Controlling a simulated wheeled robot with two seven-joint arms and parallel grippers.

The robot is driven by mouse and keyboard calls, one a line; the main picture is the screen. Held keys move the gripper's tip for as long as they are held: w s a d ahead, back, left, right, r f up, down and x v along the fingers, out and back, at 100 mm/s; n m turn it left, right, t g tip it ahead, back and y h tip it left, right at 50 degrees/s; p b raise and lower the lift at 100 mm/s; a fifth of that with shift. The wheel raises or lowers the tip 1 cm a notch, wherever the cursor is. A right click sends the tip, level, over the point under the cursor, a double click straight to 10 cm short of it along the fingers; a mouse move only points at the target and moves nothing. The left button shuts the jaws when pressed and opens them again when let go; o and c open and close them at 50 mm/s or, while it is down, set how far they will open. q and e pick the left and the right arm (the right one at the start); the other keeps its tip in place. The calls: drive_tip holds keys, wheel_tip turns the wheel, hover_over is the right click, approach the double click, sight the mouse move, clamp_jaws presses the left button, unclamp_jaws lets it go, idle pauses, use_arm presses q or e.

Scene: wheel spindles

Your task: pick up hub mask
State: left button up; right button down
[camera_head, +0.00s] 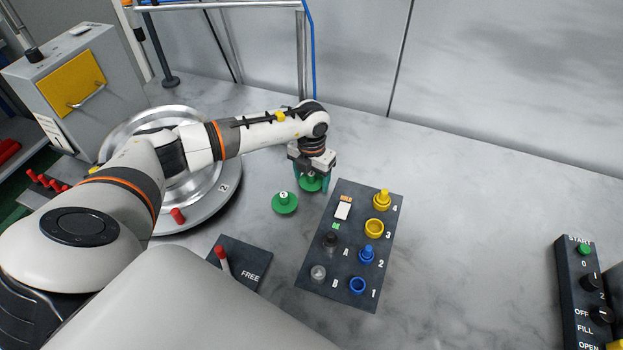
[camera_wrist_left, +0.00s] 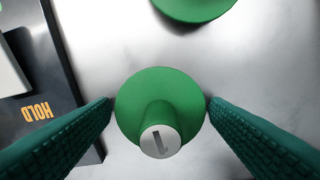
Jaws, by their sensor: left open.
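A green hub mask (camera_head: 311,184), a flat disc with a knob, stands on the table near the top left of the dark panel. In the left wrist view this mask (camera_wrist_left: 140,95) sits in the middle, and its pale knob top bears a "1". My left gripper (camera_head: 313,177) is open and points down over it, one finger on either side of the disc. I cannot tell whether the fingers touch its rim. A second green mask (camera_head: 285,203) stands to the left; part of it shows at the top of the left wrist view (camera_wrist_left: 195,8). My right gripper is not in view.
The dark panel (camera_head: 322,277) with yellow and blue pieces lies right of the masks. A "FREE" lever plate (camera_head: 250,262) is in front. A silver wheel (camera_head: 225,205) stands at left under my arm. A switch box (camera_head: 568,275) is at far right. The table between is clear.

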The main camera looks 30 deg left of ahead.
sight(313, 176)
use_arm(q)
drive_tip(key=c, duration=0.7)
drive_tip(key=shift+r, duration=0.1)
drive_tip(key=shift+c, duration=0.2)
wheel_tip(313, 176, up, 10)
drive_tip(key=shift+f+b, duration=0.1)
drive_tip(key=shift+b, duration=1.15)
drive_tip(key=shift+s+d+m, duration=0.2)
drive_tip(key=shift+d+m, duration=0.15)
drive_tip(key=shift+m, duration=0.25)
drive_tip(key=s+d+r+m, duration=0.1)
drive_tip(key=s+d+m, duration=0.5)
drive_tip(key=m, duration=1.1)
drive_tip(key=s+d+r+m, duration=0.1)
drive_tip(key=s+d+m, duration=0.5)
drive_tip(key=m, duration=1.2)
drive_tip(key=shift+s+d+r, duration=0.35)
drive_tip(key=shift+s+r, duration=0.05)
drive_tip(key=shift+s, duration=0.8)
